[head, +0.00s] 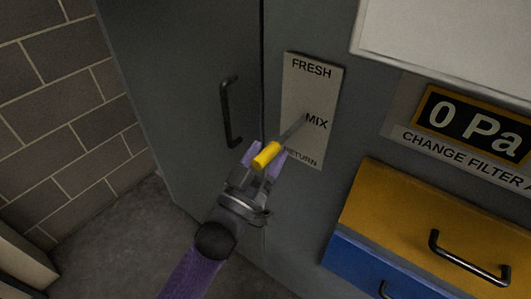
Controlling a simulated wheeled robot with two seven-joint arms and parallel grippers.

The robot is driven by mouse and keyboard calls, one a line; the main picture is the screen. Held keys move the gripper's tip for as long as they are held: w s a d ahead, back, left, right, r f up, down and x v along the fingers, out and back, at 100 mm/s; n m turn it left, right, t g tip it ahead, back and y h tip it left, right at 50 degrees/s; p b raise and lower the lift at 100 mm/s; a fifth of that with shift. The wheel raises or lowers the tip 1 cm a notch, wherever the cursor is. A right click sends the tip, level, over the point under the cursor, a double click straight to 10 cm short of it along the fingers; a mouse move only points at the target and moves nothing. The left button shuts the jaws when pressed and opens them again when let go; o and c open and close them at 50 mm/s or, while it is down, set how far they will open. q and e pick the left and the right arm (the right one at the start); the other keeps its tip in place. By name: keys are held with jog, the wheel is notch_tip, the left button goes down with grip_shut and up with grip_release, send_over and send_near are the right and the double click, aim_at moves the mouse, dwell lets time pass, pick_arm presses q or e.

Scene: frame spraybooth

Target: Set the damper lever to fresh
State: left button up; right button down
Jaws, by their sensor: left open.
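The damper lever (267,155) has a yellow grip on a grey rod. The rod runs up and right to the label plate (312,82), near the word MIX. The plate reads FRESH at the top, MIX in the middle and RETURN at the bottom. My left gripper (265,156) is open, with its purple-tipped fingers on either side of the yellow grip. I cannot tell whether either finger touches it. My right gripper is not in the head view.
A black door handle (230,112) stands left of the plate on the grey cabinet. A yellow drawer (405,215) and a blue drawer (355,262) stick out at lower right. A 0 Pa display (475,127) is above them. A block wall (65,110) is at left.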

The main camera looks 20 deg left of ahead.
pick_arm(q)
jog(key=shift+c, duration=0.2)
grip_shut()
dwell(1.3)
